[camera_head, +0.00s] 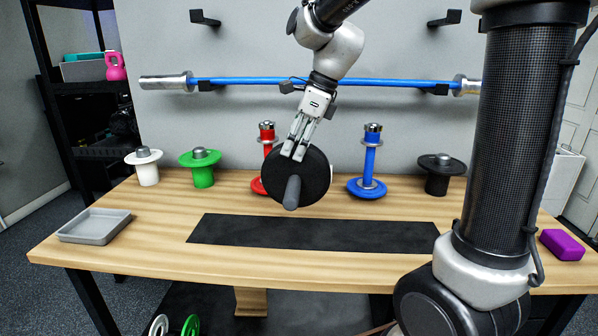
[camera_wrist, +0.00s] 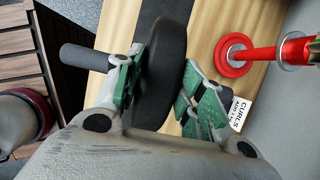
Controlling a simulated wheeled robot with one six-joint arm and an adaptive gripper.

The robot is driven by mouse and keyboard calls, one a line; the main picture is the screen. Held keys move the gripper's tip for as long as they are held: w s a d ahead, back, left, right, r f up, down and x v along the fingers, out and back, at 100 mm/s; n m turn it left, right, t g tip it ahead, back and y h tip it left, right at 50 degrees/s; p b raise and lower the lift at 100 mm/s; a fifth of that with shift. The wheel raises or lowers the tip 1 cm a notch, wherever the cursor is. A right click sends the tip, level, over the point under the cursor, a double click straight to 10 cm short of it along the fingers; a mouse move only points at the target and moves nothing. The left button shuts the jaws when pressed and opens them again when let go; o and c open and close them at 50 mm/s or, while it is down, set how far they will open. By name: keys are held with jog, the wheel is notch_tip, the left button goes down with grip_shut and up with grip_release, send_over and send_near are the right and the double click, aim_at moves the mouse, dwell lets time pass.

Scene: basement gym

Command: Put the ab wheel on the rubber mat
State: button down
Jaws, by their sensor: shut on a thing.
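The ab wheel (camera_head: 312,178) is a black wheel with a grey handle sticking out toward the front in the head view. My gripper (camera_head: 297,148) is shut on the wheel from above, with one finger on each side of its rim. In the wrist view the ab wheel (camera_wrist: 163,65) sits between the green-padded fingers of my gripper (camera_wrist: 160,88). The rubber mat (camera_head: 315,233) is a black strip lying flat on the wooden table. The wheel appears over or just behind the mat's back edge. I cannot tell the exact gap below it.
The wooden table (camera_head: 120,228) holds red (camera_head: 266,160), blue (camera_head: 370,165), green (camera_head: 202,168), white (camera_head: 146,166) and black (camera_head: 437,173) stands along the back. A grey tray (camera_head: 95,225) is at left, a purple block (camera_head: 562,244) at right. A blue barbell (camera_head: 350,82) hangs on the wall.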

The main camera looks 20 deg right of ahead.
jog(key=r, duration=0.1)
send_over(270, 177)
jog(key=w+d, duration=0.1)
jog(key=w, duration=0.1)
jog(key=shift+r, duration=0.15)
jog(key=f, duration=0.5)
jog(key=shift+a+f, duration=0.15)
jog(key=shift+a, duration=0.15)
jog(key=shift+w+f, duration=0.1)
jog(key=shift+f, duration=2.3)
